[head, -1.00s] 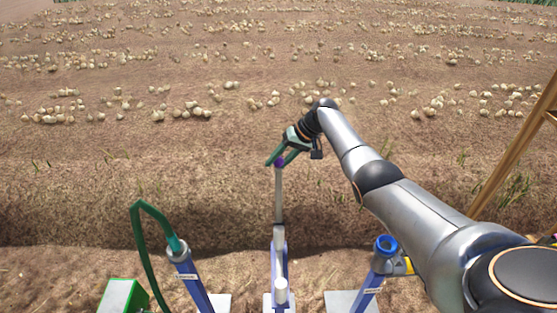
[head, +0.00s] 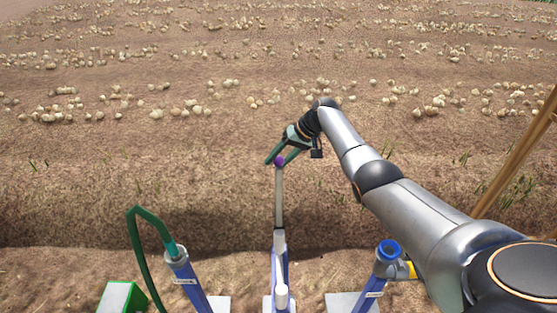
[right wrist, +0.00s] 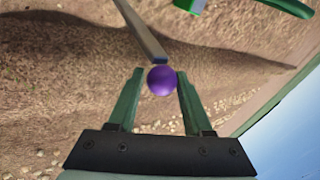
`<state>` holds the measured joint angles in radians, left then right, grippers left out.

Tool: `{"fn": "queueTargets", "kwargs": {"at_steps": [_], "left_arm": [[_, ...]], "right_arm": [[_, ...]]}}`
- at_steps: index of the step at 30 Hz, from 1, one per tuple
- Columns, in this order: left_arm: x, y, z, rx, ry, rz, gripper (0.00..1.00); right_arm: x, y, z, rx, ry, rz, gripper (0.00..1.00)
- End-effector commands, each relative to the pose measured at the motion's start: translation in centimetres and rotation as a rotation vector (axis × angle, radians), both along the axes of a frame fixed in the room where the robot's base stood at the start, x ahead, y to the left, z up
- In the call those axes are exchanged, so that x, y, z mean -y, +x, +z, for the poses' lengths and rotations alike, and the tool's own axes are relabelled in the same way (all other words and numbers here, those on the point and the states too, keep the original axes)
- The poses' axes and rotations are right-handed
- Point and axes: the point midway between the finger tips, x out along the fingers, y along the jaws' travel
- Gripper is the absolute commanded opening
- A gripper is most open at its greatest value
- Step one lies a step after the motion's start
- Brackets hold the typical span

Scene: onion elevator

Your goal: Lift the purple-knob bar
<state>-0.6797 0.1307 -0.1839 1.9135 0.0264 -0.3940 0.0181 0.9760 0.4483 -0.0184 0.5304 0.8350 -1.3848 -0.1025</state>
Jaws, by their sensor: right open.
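The purple knob (head: 280,161) sits at the upper end of a grey bar (head: 279,195). The bar rises from a blue and white stand (head: 280,262) at the bottom middle of the head view. My right gripper (head: 275,161) is open at the knob, its green fingers on either side of it. In the right wrist view the knob (right wrist: 161,80) lies between the two fingertips (right wrist: 160,72), with a small gap visible on at least the left side. The grey bar (right wrist: 142,32) runs away from the knob to the upper left. My left gripper is not in view.
A blue post with a green hose (head: 178,258) stands left of the bar, beside a green box (head: 121,297). Another blue post with a round blue top (head: 388,250) stands to the right. A wooden pole (head: 515,155) slants at the right. Onions lie in rows on the field beyond.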

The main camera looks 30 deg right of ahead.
Motion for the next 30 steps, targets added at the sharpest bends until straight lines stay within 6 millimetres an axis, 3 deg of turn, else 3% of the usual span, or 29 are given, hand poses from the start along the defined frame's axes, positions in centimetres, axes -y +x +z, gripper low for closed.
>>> {"fn": "queueTargets", "kwargs": {"at_steps": [5,16,30], "left_arm": [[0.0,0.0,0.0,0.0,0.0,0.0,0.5],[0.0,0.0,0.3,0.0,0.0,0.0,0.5],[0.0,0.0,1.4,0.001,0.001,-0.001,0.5]], "right_arm": [[0.0,-0.1,0.0,-0.003,0.002,0.001,0.71],[0.3,-0.3,0.6,-0.003,0.002,0.0,0.71],[4.3,-3.4,8.0,0.0,0.0,-0.001,0.71]]}}
